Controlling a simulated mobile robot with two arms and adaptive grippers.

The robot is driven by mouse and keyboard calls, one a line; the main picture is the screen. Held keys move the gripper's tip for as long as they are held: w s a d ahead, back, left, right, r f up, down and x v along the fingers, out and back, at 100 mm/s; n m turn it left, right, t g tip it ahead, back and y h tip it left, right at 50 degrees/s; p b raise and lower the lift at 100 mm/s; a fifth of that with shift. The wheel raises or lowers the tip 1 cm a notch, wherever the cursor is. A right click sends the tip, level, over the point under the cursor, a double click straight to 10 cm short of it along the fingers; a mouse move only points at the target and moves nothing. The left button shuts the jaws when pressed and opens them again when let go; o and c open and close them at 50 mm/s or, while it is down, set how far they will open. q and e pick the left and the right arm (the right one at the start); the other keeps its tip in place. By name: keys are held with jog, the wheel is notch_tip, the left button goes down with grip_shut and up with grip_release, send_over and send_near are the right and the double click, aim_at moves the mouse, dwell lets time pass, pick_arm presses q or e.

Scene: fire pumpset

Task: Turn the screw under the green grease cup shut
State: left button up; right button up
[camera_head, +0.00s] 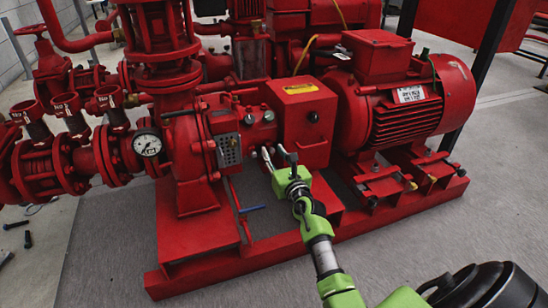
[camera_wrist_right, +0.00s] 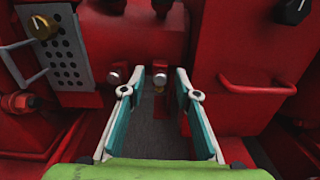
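My right gripper (camera_head: 273,152) is in front of the red pump housing, below two small dark caps (camera_head: 268,116) on it. In the right wrist view its two fingers (camera_wrist_right: 160,80) are apart, with nothing held between them. A small silver screw head (camera_wrist_right: 160,77) with a brass-coloured part under it shows in the gap, farther back. A second silver screw head (camera_wrist_right: 113,77) is left of the left finger. I cannot make out a green grease cup for certain; a dark cap (camera_wrist_right: 162,6) is cut off at the top edge. My left gripper is not in view.
A perforated grey plate (camera_head: 229,149) with a brass knob (camera_wrist_right: 43,27) is at the left of the fingers. A red box with a handle (camera_wrist_right: 258,86) stands close at the right. A pressure gauge (camera_head: 147,144) and red motor (camera_head: 410,100) flank the housing.

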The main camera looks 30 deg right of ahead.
jog(key=shift+w, duration=0.1)
grip_shut()
